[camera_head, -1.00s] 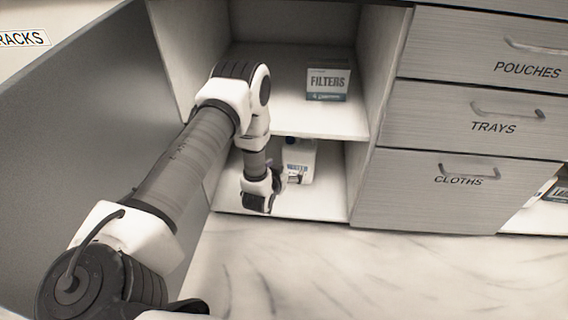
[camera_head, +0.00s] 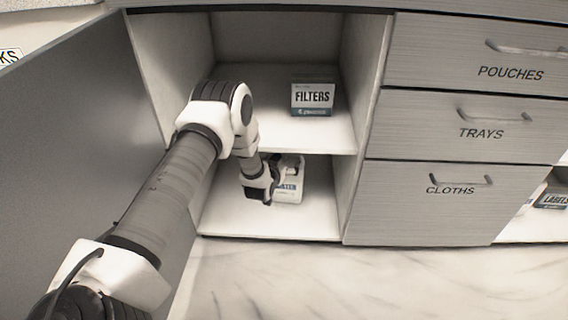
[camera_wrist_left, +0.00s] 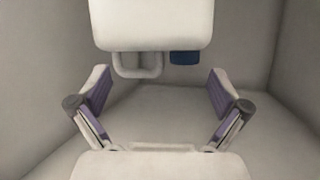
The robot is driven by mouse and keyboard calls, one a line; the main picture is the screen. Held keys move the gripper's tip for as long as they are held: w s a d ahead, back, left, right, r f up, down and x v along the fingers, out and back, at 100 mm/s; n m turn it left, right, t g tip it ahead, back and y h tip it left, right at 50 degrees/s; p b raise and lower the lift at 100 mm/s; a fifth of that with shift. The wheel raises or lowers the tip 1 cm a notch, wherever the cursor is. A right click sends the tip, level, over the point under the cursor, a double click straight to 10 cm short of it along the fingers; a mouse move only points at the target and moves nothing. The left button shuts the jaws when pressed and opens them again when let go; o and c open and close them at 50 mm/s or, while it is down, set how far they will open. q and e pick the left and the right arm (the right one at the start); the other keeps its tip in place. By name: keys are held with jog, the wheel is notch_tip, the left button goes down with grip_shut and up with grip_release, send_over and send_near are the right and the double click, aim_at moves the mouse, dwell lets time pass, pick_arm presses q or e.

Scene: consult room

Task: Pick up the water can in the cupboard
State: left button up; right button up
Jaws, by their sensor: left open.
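My left gripper (camera_wrist_left: 160,92) is open there, one finger on each side of the handle and cap, with nothing gripped. My right gripper is not in view.
A FILTERS box (camera_head: 313,97) stands on the upper shelf (camera_head: 270,115), above the can. The open grey door (camera_head: 75,150) stands left of my arm. Drawers marked POUCHES, TRAYS and CLOTHS (camera_head: 425,205) are shut at right. The lower shelf's front is bare.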

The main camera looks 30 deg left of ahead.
aim_at(285, 157)
pick_arm(q)
jog(key=x, duration=0.1)
jog(key=b+x, duration=0.1)
jog(key=x, duration=0.1)
jog(key=shift+w+r+b, duration=0.2)
jog(key=shift+b, duration=0.1)
jog(key=shift+r, duration=0.1)
